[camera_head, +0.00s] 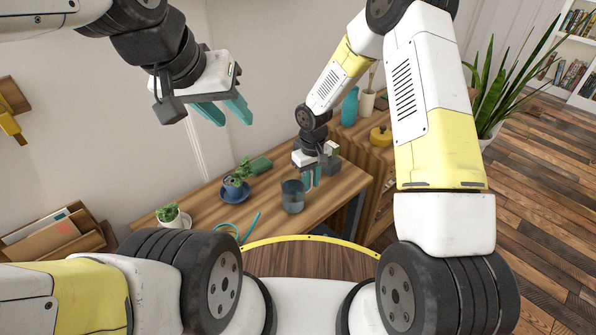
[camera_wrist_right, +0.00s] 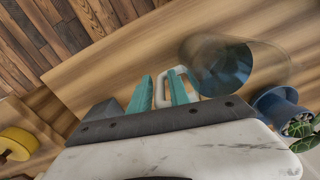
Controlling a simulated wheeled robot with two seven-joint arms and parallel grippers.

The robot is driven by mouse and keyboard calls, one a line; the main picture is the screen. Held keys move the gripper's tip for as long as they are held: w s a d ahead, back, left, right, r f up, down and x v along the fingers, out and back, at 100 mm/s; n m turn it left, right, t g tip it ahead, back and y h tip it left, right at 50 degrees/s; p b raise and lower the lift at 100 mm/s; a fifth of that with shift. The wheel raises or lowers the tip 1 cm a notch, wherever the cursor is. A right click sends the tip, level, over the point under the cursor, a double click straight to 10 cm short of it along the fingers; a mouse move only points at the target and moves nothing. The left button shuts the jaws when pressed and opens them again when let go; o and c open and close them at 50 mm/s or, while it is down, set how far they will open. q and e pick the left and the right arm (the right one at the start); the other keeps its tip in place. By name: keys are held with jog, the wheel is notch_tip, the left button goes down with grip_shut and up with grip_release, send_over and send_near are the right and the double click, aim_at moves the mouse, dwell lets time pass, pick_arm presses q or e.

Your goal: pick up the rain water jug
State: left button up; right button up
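The rain water jug (camera_head: 292,197) is a see-through vessel with a blue lower part, standing on the wooden table. In the right wrist view the jug (camera_wrist_right: 228,66) is right of my fingers, with its pale loop handle facing them. My right gripper (camera_head: 311,179) is beside the jug at its right. In the right wrist view my right gripper (camera_wrist_right: 163,92) has its fingers apart, with the handle's outer bar showing between them; I cannot tell whether they touch it. My left gripper (camera_head: 222,112) is open and empty, high above the table's left part.
A yellow pot (camera_head: 380,136) sits on the cabinet at right.

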jog(key=shift+f, duration=0.1)
jog(key=shift+c, duration=0.4)
grip_shut()
dwell(1.0)
